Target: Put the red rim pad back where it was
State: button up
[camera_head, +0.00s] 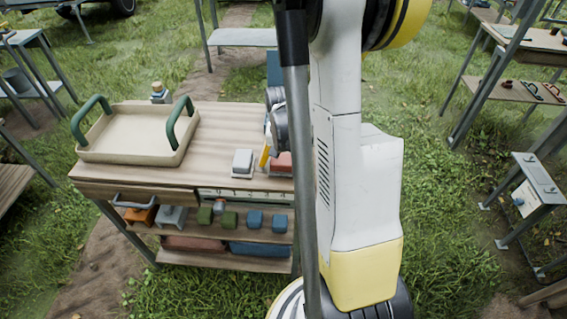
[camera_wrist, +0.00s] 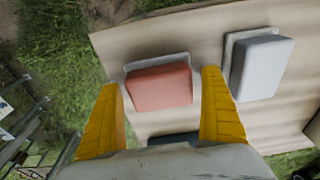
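The red rim pad (camera_wrist: 160,86) lies on a pale backing on the wooden table top, whose edge shows above and to the left of it. In the head view the red pad (camera_head: 283,163) is at the table's right end, partly hidden by my arm. My gripper (camera_wrist: 164,82) is open, with one yellow finger on each side of the red pad in the wrist view. Small gaps show between fingers and pad; I cannot tell how high the fingertips are above the table. In the head view a yellow finger (camera_head: 264,156) shows beside the pad.
A light grey pad (camera_wrist: 262,66) on a pale backing sits right of the red one. A dark blue piece (camera_wrist: 173,139) is partly hidden by my gripper. A tray with green handles (camera_head: 134,150) stands on the table's left. Coloured blocks (camera_head: 229,219) sit on the shelf below.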

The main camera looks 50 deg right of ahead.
aim_at(283, 164)
notch_tip(283, 164, up, 12)
jog(key=s+a+p, duration=0.1)
jog(key=p, duration=0.4)
jog(key=s+a+r+n+t, duration=0.1)
jog(key=a+r+n+t, duration=0.1)
jog(key=a, duration=0.6)
jog(key=s+a+r+n+t, duration=0.2)
jog(key=a+r+n, duration=0.2)
jog(key=a+r, duration=0.2)
jog(key=s+a+r+n+t+y, duration=0.1)
jog(key=a+r+n+t, duration=0.1)
jog(key=a, duration=0.8)
notch_tip(283, 164, up, 3)
jog(key=shift+s+a+f+n, duration=0.2)
jog(key=shift+n, duration=0.7)
